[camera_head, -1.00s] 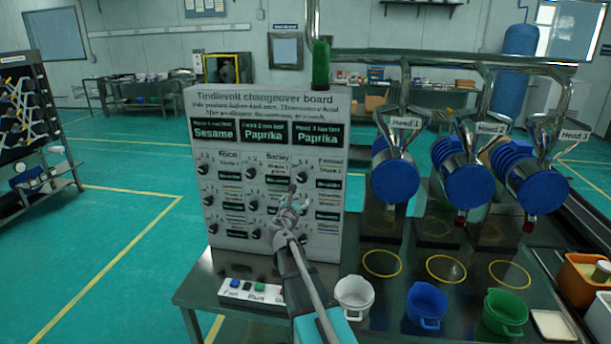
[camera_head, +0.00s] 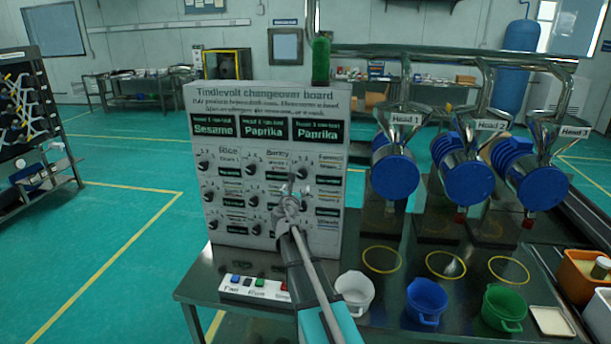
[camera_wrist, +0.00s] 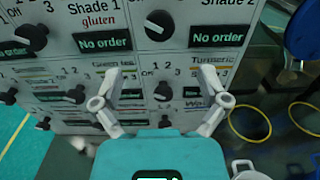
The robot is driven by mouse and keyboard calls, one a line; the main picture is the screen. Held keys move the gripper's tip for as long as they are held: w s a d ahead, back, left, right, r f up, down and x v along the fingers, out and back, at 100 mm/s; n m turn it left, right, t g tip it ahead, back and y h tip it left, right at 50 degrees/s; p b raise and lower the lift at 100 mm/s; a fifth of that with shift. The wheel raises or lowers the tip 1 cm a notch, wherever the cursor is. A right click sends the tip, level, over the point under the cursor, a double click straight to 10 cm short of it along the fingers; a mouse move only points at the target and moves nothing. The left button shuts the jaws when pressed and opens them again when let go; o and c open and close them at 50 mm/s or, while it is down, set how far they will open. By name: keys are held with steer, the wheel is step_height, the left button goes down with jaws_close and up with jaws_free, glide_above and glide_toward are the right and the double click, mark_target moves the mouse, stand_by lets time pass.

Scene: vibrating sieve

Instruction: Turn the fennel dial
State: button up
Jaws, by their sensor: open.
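The changeover board (camera_head: 215,100) stands upright on the table with rows of black dials. The fennel dial (camera_head: 303,172) appears to be the top dial of the right column; its small label is hard to read. My gripper (camera_head: 291,190) is open and empty in front of the board, below and left of that dial in the head view. In the wrist view, its fingers (camera_wrist: 160,72) are spread below the dial, apart from it.
A button box (camera_head: 255,290) lies at the table's front left. White (camera_head: 355,290), blue (camera_head: 427,300) and green (camera_head: 504,307) buckets stand to the right. Sieve heads with blue caps (camera_head: 395,178) are right of the board. Neighbouring dials (camera_wrist: 33,37) are close by.

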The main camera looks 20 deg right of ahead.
mark_target(302, 175)
steer(key=x, duration=1)
steer(key=shift+w+d, duration=0.2)
